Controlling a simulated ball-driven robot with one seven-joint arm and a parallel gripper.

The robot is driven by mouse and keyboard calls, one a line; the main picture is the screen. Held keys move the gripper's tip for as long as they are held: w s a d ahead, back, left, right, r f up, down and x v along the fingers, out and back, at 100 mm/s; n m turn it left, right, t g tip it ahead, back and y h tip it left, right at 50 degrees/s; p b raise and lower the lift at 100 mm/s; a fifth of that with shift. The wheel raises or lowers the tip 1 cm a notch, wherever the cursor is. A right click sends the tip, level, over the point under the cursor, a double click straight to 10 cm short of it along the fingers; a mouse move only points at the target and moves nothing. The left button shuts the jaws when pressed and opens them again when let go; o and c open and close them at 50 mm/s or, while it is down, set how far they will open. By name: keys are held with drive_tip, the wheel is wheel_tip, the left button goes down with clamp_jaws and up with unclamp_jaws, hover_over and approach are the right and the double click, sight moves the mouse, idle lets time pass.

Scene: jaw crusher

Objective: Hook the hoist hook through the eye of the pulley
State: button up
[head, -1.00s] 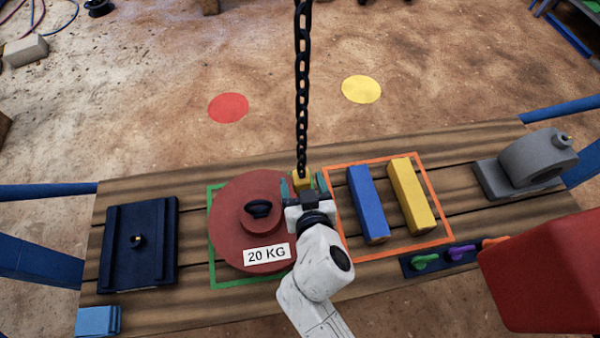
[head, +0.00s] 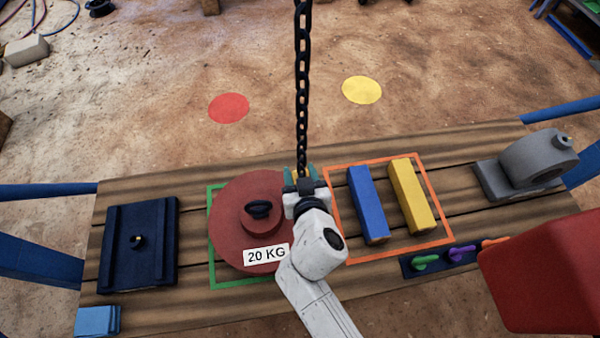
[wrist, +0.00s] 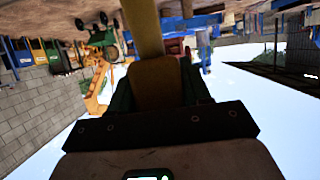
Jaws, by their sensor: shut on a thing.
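The red round piece with a "20 KG" label, apparently the pulley (head: 230,225), lies on the table inside a green outline. A black eye-like fitting (head: 258,209) stands on its raised hub. The hoist chain (head: 302,90) hangs down to a yellow block (head: 295,175), mostly hidden behind my gripper (head: 302,174). My gripper is shut on this yellow block, which also shows between the fingers in the wrist view (wrist: 157,82). It is to the right of the eye and beyond it, apart from it. The hook itself is hidden.
A blue bar (head: 367,205) and a yellow bar (head: 411,196) lie in an orange outline right of my gripper. A dark plate (head: 140,270) lies at left, a grey housing (head: 530,165) at far right. A red box shape (head: 550,270) fills the lower right.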

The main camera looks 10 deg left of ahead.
clamp_jaws()
drive_tip(key=shift+s, duration=0.1)
idle(0.3)
drive_tip(key=f+v, duration=0.2)
drive_tip(key=v, duration=0.8)
drive_tip(key=shift+s, duration=0.5)
idle(0.6)
idle(0.4)
drive_tip(key=s+a+b, duration=0.3)
drive_tip(key=a+b, duration=0.2)
drive_tip(key=a, duration=0.5)
drive_tip(key=shift+s, duration=0.4)
idle(1.0)
drive_tip(key=shift+a, duration=0.1)
drive_tip(key=shift+w+a+f+b, duration=0.1)
drive_tip(key=shift+w+a+b, duration=0.1)
drive_tip(key=shift+w, duration=0.5)
drive_tip(key=shift+w+a+f+b, duration=0.1)
drive_tip(key=shift+w+a, duration=0.05)
drive_tip(key=shift+w, duration=0.6)
drive_tip(key=shift+w+a+f+b, duration=0.1)
drive_tip(key=shift+w+a+b, duration=0.1)
drive_tip(key=shift+w, duration=0.5)
